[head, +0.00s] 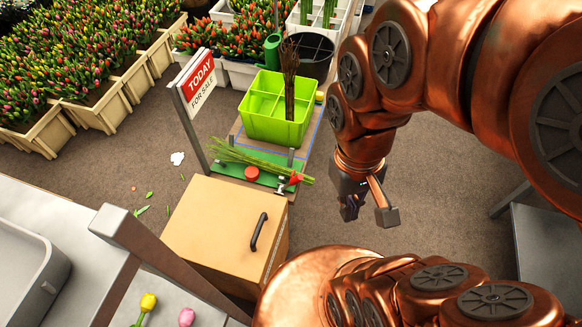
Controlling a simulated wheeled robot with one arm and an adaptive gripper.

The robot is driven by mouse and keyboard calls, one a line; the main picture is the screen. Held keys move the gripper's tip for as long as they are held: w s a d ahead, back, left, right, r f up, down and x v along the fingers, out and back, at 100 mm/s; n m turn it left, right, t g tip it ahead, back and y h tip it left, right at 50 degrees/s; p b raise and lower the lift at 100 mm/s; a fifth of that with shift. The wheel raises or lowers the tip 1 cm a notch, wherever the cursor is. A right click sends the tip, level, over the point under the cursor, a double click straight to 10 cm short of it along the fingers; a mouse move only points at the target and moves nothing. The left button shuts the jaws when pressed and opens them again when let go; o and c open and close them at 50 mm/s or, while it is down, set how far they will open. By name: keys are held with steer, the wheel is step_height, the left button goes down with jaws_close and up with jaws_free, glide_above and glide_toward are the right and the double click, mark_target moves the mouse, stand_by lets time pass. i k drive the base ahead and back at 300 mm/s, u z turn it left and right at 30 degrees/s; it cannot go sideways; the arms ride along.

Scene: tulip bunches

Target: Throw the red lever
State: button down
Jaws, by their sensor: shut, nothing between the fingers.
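A small red lever (297,178) sits on a dark metal fitting at the right front corner of a green board (229,170). A round red knob (251,174) is on the same board to its left. A bundle of long green stems (262,164) lies across the board and passes just behind the lever. My gripper (368,212) hangs from the copper arm to the right of the lever, apart from it. It is shut and empty.
A lime green divided crate (277,107) holding brown twigs stands behind the board. A sign (197,82) on a post is at its left. A wooden box with a black handle (226,232) stands in front. The floor left of the board is mostly clear.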

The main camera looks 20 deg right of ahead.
mark_target(298, 178)
steer(key=u, duration=0.9)
steer(key=k, duration=0.45)
steer(key=z, duration=0.05)
